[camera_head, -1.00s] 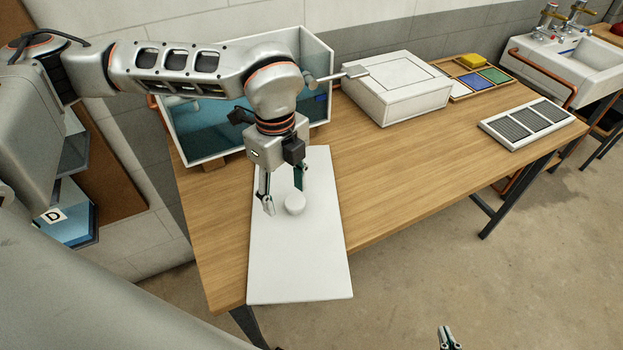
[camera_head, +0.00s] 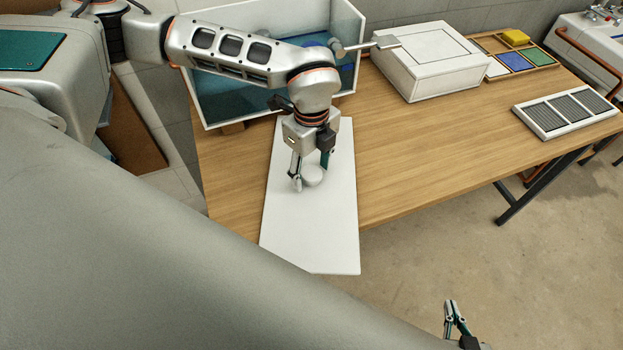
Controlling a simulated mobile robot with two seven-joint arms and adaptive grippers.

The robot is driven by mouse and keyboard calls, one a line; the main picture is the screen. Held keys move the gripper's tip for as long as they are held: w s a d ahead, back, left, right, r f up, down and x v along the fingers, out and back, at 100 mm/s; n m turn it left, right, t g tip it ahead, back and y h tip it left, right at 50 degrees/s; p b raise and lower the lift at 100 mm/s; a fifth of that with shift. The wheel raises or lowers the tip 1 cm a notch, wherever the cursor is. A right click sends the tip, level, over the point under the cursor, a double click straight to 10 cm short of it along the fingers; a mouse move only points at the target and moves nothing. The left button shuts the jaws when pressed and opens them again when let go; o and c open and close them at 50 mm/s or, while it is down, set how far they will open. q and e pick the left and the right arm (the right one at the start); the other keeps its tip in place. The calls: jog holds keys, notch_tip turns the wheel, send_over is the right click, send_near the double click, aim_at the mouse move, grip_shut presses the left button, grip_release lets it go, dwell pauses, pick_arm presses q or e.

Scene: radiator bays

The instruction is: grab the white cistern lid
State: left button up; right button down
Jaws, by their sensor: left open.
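The white cistern lid (camera_head: 310,230) is a long flat white slab with a round white knob (camera_head: 313,176) on top. It lies on the wooden table, its near end reaching past the front edge. My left gripper (camera_head: 307,184) points down at the knob, open. Its fingers are low, one at the left of the knob and the other behind or right of it. I cannot tell whether they touch it. Part of the knob and the lid's far end are hidden by the gripper. My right gripper (camera_head: 455,318) is at the bottom edge, away from the lid and table.
An open white-rimmed tank (camera_head: 203,100) with blue inside stands behind the lid, under my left arm. A white box (camera_head: 437,75), a tray of coloured blocks (camera_head: 553,62) and a grey grille (camera_head: 566,112) are to the right. The middle of the wooden table (camera_head: 410,150) is clear.

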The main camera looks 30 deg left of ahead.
pick_arm(q)
grip_shut()
jog(key=shift+w+r, duration=0.1)
